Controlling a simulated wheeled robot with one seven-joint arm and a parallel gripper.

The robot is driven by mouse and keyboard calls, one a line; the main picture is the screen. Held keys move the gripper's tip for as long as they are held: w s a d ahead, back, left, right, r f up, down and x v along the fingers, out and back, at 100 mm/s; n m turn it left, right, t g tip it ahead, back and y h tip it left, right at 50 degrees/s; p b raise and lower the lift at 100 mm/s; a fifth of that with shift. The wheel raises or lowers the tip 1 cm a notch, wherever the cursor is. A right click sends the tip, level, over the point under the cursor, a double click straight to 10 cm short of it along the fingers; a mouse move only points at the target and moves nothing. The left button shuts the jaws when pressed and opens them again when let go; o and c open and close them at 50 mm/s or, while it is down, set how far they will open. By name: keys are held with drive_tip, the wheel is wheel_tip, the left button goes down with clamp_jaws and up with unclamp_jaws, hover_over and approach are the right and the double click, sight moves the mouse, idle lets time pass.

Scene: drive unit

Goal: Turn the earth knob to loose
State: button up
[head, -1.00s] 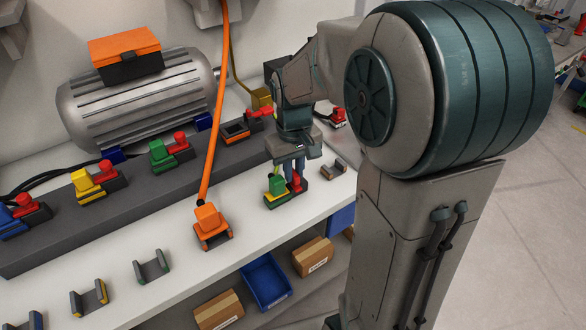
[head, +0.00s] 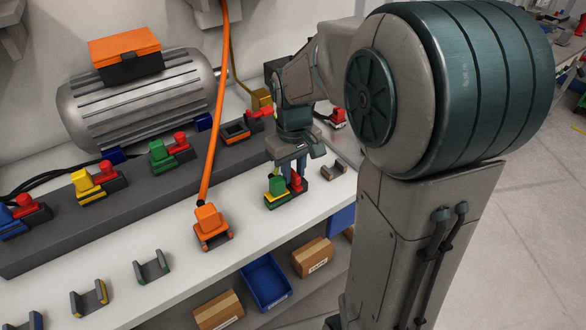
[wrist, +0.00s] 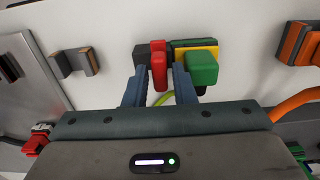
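The earth clamp (head: 277,186), a green and yellow block on a dark base, stands near the right end of the white bench. In the wrist view its green block (wrist: 202,67) is at the right and its red knob (wrist: 158,72) is upright in the middle. My gripper (wrist: 159,80) is over the clamp with its two blue fingers on either side of the red knob. A gap shows between the knob and each finger, so it is open around the knob. In the head view my gripper (head: 294,180) partly hides the knob.
An orange clamp (head: 210,225) with an orange cable stands to the left. Behind is a dark grey rail (head: 120,205) bearing blue, yellow and green clamps with red knobs. Empty holders (head: 152,268) line the bench front. A grey motor (head: 140,100) stands at the back.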

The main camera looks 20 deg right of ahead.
sight(294, 173)
wheel_tip(294, 173, up, 14)
drive_tip(key=shift+p, duration=0.4)
drive_tip(key=shift+f, duration=0.1)
drive_tip(key=s+f+m+t, duration=0.2)
drive_tip(key=s+f, duration=0.6)
drive_tip(key=s, duration=0.5)
drive_tip(key=shift+s+d+m+t+p, duration=0.2)
drive_tip(key=shift+s+m+t+p, duration=0.2)
drive_tip(key=shift+m, duration=0.5)
